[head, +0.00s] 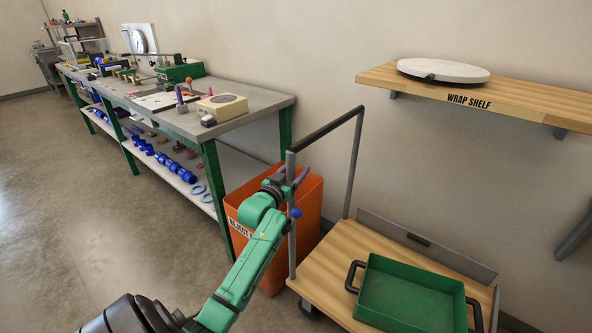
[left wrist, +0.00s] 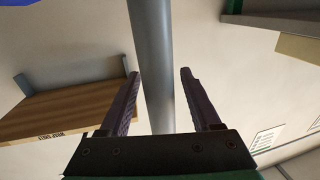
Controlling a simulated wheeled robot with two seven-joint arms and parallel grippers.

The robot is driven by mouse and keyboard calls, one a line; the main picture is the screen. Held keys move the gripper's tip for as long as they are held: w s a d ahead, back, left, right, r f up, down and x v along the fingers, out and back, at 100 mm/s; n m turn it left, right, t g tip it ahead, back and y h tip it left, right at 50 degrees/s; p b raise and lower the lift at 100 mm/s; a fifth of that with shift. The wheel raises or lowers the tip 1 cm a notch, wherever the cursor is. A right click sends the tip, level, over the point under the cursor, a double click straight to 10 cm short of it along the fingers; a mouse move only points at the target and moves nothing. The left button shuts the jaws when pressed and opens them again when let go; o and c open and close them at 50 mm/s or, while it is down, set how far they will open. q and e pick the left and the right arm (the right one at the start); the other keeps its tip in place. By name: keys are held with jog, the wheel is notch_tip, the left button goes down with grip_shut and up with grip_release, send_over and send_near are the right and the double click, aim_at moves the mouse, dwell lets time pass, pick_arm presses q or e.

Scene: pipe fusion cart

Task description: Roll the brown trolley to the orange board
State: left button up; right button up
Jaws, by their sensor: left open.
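The brown trolley (head: 345,250) stands against the wall at the lower right in the head view, with a wooden deck and a grey upright handle frame with a dark top bar (head: 327,129). My left gripper (head: 292,182) is at the trolley's near handle post. In the left wrist view my open fingers (left wrist: 160,73) stand on either side of the grey post (left wrist: 155,60), with gaps beside it. My right gripper is not in view. I see no orange board in these frames.
A green tray (head: 412,292) with black handles sits on the deck. An orange bin (head: 312,205) stands between the trolley and the green-legged workbench (head: 262,102). The wrap shelf (head: 520,98) hangs above the trolley. Open floor (head: 90,220) lies at the left.

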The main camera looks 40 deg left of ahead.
pick_arm(q)
jog(key=shift+w, duration=0.25)
grip_shut()
dwell(1.3)
